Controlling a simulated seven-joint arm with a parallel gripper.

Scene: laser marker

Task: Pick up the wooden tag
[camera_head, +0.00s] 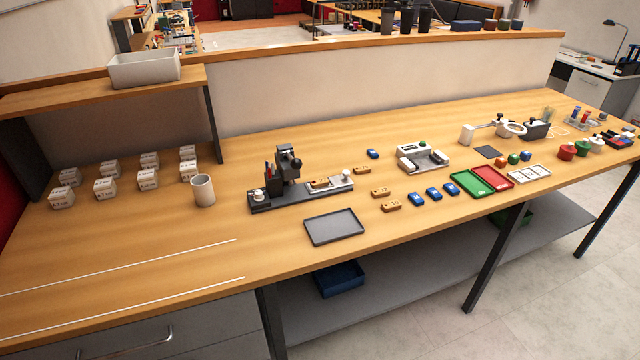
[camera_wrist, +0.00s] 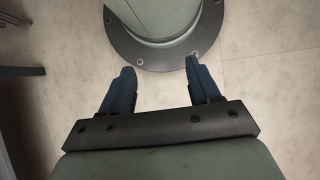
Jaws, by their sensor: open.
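Several small wooden tags lie on the wooden workbench (camera_head: 130,240) in the head view. One wooden tag (camera_head: 391,206) lies nearest the front edge, with another wooden tag (camera_head: 380,192) just behind it. A third wooden tag (camera_head: 362,170) lies farther back, beside the dark marking machine (camera_head: 285,190). One more wooden tag (camera_head: 320,183) sits on the machine's bed. My gripper (camera_wrist: 158,76) shows only in the wrist view, open and empty, its two blue fingers apart above the pale floor. No tag is in the wrist view.
A grey tray (camera_head: 335,228) lies in front of the machine. Blue pieces (camera_head: 433,194) and a green-and-red tray (camera_head: 482,181) lie right of the tags. The bench's front left is mostly clear.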

